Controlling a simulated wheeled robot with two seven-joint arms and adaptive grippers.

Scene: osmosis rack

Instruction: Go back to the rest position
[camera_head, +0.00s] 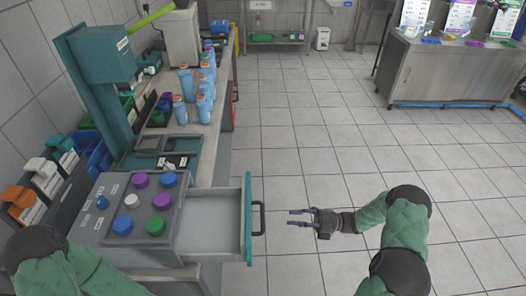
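My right gripper (301,218) is in the middle of the head view, its two thin fingers pointing left and spread apart with nothing between them. It is over the tiled floor, a little to the right of the open drawer's handle (259,218) and apart from it. My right arm comes in from the lower right in a green sleeve. My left arm shows at the lower left edge, but my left gripper is out of the picture.
The drawer (217,221) stands pulled out to the right from a grey box with coloured round knobs (141,180). Several blue bottles (187,83) stand on the bench behind. A steel counter (449,70) is at the back right. The tiled floor (320,130) between is clear.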

